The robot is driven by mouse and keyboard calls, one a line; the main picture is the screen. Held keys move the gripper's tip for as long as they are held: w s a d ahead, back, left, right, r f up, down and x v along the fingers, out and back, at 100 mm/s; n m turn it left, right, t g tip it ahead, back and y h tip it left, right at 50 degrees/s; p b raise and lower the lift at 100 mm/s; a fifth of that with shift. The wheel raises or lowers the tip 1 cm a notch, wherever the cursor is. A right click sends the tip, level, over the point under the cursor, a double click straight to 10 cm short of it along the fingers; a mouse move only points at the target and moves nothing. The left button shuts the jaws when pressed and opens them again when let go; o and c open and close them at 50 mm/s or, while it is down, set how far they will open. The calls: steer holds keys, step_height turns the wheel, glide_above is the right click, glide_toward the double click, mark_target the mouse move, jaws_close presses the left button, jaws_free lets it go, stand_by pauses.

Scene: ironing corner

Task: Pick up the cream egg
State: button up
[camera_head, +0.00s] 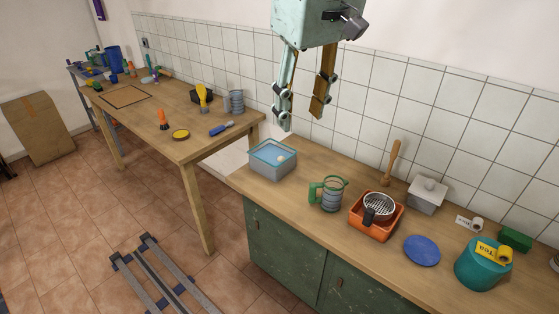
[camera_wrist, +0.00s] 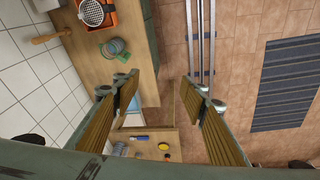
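A small cream rounded thing (camera_head: 281,158), which looks like the egg, shows inside a clear blue-rimmed box (camera_head: 271,171) at the left end of the green counter. It is too small to make out fully. My gripper (camera_head: 302,118) hangs above the counter, higher than the box. Its two fingers are spread apart with nothing between them. In the wrist view my gripper (camera_wrist: 160,85) is also open and empty. The box is mostly hidden there behind the left finger, and I cannot make out the egg.
Right of the box stand a green-handled jug (camera_head: 328,194), an orange tray (camera_head: 373,218) with a strainer, a grey lidded pot (camera_head: 427,193), a blue plate (camera_head: 422,250) and a teal canister (camera_head: 481,266). A tiled wall (camera_head: 440,110) rises behind. A wooden table (camera_head: 160,118) stands left.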

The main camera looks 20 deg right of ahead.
steer(key=w+d+f+n, duration=0.1)
steer(key=w+f, duration=0.1)
steer(key=w, duration=0.5)
steer(key=w+d+f+n, duration=0.1)
steer(key=w+d+f, duration=0.1)
steer(key=w, duration=0.5)
steer(key=n+g, duration=0.3)
steer(key=n, duration=0.1)
glide_above(282, 157)
step_height(282, 157, down, 29)
steer(key=shift+d+f+p, duration=0.15)
steer(key=shift+f+p, duration=0.05)
steer(key=shift+p, duration=0.15)
steer(key=shift+f, duration=0.1)
steer(key=shift+f+b, duration=0.45)
steer(key=shift+f, duration=3.8)
